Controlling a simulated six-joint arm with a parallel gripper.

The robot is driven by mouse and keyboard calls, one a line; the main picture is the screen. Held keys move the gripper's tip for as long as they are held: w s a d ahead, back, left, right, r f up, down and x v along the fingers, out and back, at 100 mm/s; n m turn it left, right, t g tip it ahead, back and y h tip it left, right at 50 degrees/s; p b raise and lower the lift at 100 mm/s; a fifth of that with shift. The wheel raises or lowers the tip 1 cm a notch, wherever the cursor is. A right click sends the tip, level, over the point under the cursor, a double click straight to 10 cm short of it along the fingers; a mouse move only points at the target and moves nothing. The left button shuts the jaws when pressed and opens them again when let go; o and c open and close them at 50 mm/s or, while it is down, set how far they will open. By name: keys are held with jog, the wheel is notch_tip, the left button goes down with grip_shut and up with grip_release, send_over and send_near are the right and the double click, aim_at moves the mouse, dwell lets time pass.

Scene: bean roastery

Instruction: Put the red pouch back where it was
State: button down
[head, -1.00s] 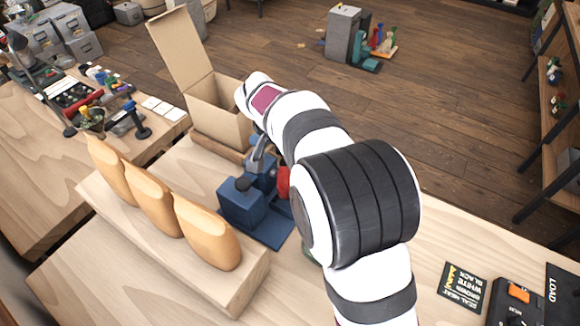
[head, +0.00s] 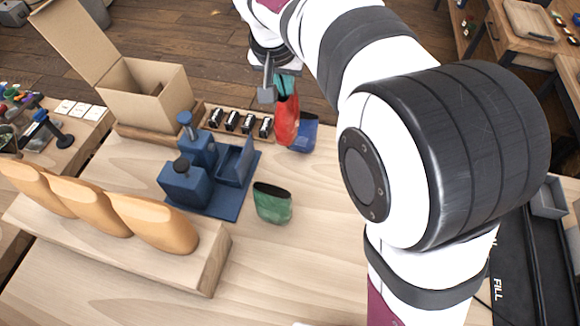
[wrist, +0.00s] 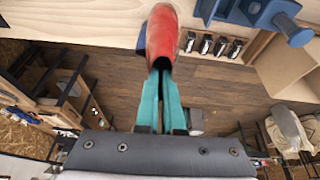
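The red pouch (head: 286,122) hangs upright below my gripper (head: 285,84) in the head view. The teal fingers are closed on its top edge; the wrist view shows the red pouch (wrist: 161,32) at the fingertips (wrist: 160,72). The pouch is close to a blue pouch (head: 306,135), which is partly behind it. I cannot tell whether its bottom touches the table. A green pouch (head: 272,204) stands on the table nearer the camera. The blue press-like device (head: 213,165) stands left of the pouches.
A wooden rack (head: 240,112) with several small black-and-white items lies behind the blue device. An open cardboard box (head: 145,92) stands behind left. A wooden block (head: 205,262) with loaf-shaped tan pieces is at front left. Table (head: 310,230) around the green pouch is clear.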

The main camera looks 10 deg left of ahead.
aim_at(295, 133)
jog(key=s+d+f, duration=0.2)
jog(key=d+f, duration=0.2)
jog(key=d, duration=0.9)
jog(key=a+f, duration=0.2)
jog(key=a, duration=0.1)
jog(key=a+f, duration=0.2)
jog(key=a, duration=0.2)
jog(key=a+f, duration=0.3)
jog(key=shift+w+a, duration=0.25)
jog(key=shift+a, duration=0.05)
jog(key=f, duration=0.4)
jog(key=shift+a+f, duration=0.1)
jog(key=shift+a, duration=0.1)
jog(key=shift+f, duration=0.15)
jog(key=c, duration=1)
grip_release()
jog(key=shift+c, duration=0.2)
